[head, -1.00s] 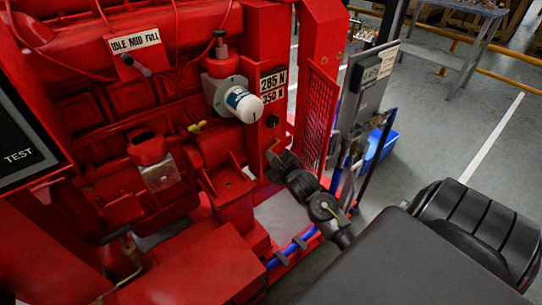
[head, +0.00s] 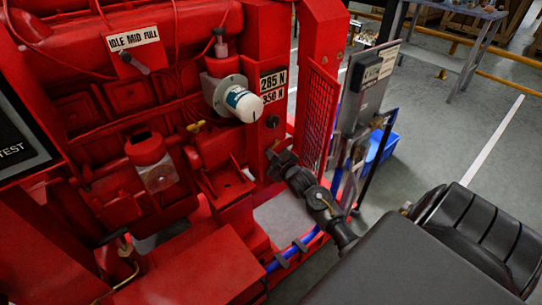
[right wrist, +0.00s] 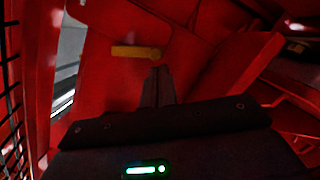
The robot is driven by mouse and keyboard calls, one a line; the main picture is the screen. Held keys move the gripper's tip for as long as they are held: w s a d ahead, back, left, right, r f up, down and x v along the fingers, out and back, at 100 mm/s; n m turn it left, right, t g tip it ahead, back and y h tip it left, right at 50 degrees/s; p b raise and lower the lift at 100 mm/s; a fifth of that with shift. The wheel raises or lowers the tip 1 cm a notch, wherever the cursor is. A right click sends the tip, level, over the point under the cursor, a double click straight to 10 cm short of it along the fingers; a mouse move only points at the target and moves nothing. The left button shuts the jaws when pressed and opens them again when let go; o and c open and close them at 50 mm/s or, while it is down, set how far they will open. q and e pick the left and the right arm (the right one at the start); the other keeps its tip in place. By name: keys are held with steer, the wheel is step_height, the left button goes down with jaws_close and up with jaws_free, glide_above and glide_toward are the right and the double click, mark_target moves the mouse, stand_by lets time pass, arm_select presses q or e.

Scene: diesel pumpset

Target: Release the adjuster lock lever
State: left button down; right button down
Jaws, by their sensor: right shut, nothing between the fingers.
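A short yellow-brass lever (right wrist: 135,52) with a rounded right end lies across a red surface in the right wrist view. It appears to be the adjuster lock lever. The shut, empty fingers of my right gripper (right wrist: 158,72) point at its rounded end, just below it in the picture; I cannot tell whether they touch. In the head view my right gripper (head: 272,158) is at the right side of the red pumpset (head: 255,215), beside the mesh guard. The lever is not clearly seen there. My left gripper is not in view.
The mesh guard (head: 319,115) and a red post stand close to my right gripper. Blue hoses (head: 291,251) run below it. A white cylinder (head: 243,103), a number plate (head: 273,84) and a small yellow handle (head: 195,126) are on the pumpset. Open floor lies right.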

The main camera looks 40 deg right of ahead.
steer(key=shift+f, duration=0.2)
steer(key=shift+f+n, duration=0.1)
steer(key=shift+n, duration=0.3)
